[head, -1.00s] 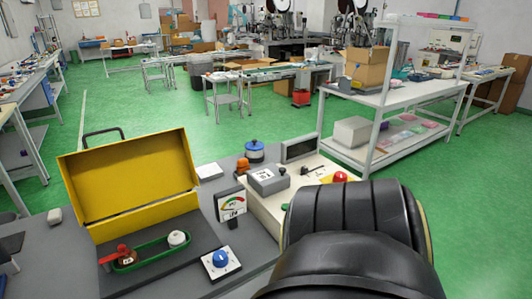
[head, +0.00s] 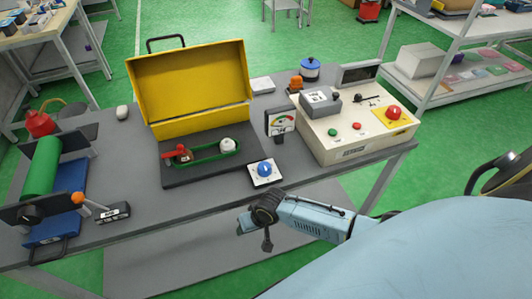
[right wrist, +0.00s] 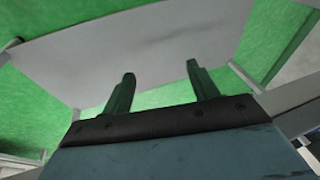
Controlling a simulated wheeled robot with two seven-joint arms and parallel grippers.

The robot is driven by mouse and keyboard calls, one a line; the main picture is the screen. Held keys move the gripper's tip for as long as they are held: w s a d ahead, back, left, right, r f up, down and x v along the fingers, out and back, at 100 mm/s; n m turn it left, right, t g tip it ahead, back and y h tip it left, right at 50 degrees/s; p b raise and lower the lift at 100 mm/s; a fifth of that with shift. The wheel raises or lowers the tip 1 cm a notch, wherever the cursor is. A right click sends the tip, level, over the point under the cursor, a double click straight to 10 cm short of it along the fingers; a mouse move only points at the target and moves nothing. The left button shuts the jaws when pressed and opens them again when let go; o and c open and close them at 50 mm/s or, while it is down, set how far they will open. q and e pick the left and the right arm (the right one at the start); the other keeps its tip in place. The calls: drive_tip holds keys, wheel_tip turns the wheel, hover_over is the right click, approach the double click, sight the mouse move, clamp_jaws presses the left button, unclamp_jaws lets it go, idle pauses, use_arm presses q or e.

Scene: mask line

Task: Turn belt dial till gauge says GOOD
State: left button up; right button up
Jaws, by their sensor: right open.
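A blue dial (head: 265,169) with a white mark sits on a white square plate near the front edge of the grey table. Just behind it stands a dark-framed gauge (head: 282,122) with a red, yellow and green arc; its needle reading is too small to tell. My right gripper (head: 256,229) is in front of the table's front edge, nearer to me than the dial and apart from it. In the right wrist view its two dark green fingers (right wrist: 160,69) are spread, with nothing between them. My left gripper is not in view.
A cream control box (head: 350,135) with a red button stands right of the gauge. An open yellow case (head: 190,90) and a green tray (head: 203,153) are to the left. A green roller (head: 40,168) is at far left.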

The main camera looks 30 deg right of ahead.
drive_tip(key=shift+m+g, duration=0.4)
drive_tip(key=shift+m, duration=0.1)
drive_tip(key=w+a+r, duration=0.1)
drive_tip(key=r, duration=0.3)
drive_tip(key=w+a+r+p, duration=0.1)
drive_tip(key=r, duration=0.4)
drive_tip(key=w+a+r, duration=0.1)
drive_tip(key=r, duration=0.3)
drive_tip(key=shift+w+r+p, duration=0.2)
drive_tip(key=shift+w+p, duration=0.15)
drive_tip(key=shift+w, duration=0.05)
drive_tip(key=m+g+h+p, duration=0.2)
drive_tip(key=m, duration=0.7)
approach(264, 166)
wheel_tip(264, 166, down, 9)
drive_tip(key=shift+w+f+b, duration=0.1)
drive_tip(key=shift+w+b, duration=0.05)
drive_tip(key=shift+b, duration=0.7)
drive_tip(key=shift+c, duration=0.2)
